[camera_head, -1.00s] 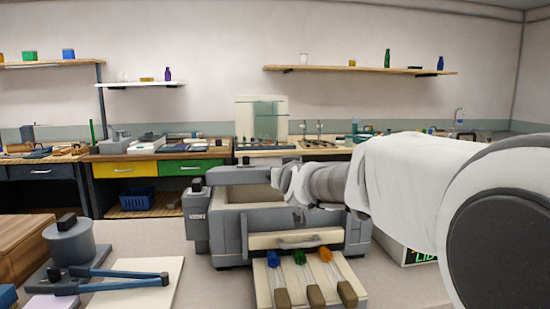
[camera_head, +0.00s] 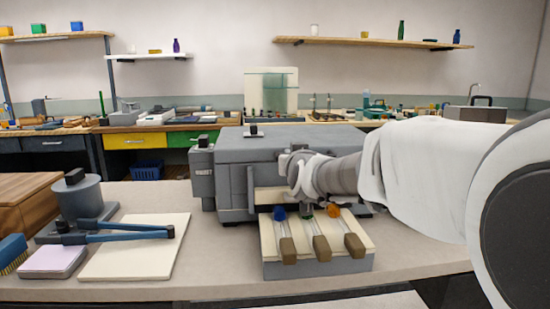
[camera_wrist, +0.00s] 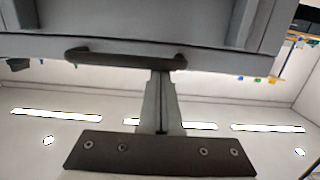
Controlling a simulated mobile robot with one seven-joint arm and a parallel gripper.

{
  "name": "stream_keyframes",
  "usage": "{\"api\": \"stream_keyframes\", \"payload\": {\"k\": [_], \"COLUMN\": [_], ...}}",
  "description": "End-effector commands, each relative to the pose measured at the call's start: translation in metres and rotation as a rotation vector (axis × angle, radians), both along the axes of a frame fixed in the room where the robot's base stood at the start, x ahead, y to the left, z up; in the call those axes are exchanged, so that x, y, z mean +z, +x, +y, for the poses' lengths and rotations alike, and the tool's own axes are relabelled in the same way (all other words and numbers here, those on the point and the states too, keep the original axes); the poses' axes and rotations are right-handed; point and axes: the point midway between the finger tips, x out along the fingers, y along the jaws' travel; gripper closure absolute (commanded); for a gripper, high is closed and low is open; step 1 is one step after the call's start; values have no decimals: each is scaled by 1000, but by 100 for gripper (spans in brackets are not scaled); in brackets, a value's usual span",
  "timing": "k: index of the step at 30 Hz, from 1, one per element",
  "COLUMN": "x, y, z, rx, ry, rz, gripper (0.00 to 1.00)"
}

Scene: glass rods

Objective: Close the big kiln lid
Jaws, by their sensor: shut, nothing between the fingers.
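The big kiln (camera_head: 232,185) is a grey box on the bench in the middle of the head view. Its grey lid (camera_head: 300,140) lies flat across the top, and the opening is covered. I cannot tell whether the lid is fully seated. My arm reaches in from the right to the kiln's front, and its wrist hides part of that front. In the wrist view my gripper (camera_wrist: 160,76) has its fingers together and empty. The tips are close to a dark handle (camera_wrist: 90,57) on a grey panel; I cannot tell whether they touch it.
A tray (camera_head: 320,268) with three colour-tipped rods stands before the kiln. A black knob (camera_head: 253,131) shows on the kiln's top. At left are a white board (camera_head: 130,260), blue tongs (camera_head: 120,238) and a grey cylindrical device (camera_head: 80,205). Bare bench lies front right.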

Motion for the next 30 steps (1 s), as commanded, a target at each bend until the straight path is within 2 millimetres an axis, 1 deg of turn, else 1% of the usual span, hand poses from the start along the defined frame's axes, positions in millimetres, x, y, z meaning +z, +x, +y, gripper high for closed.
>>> {"api": "stream_keyframes", "payload": {"k": [1, 6, 17, 20, 23, 28, 30], "x": [-24, -27, -26, -18, -2, 43, 28], "y": [-2, -1, -1, 0, 3, 9, -6], "z": [0, 0, -1, -2, -4, -9, -9], "rx": [3, 2, 1, 0, -1, -3, -2], "ry": [-1, 0, 0, 0, 0, 2, 1], "rz": [46, 50, 49, 45, 33, -2, 2], "gripper": [100, 100, 100, 100, 100, 100, 100]}}
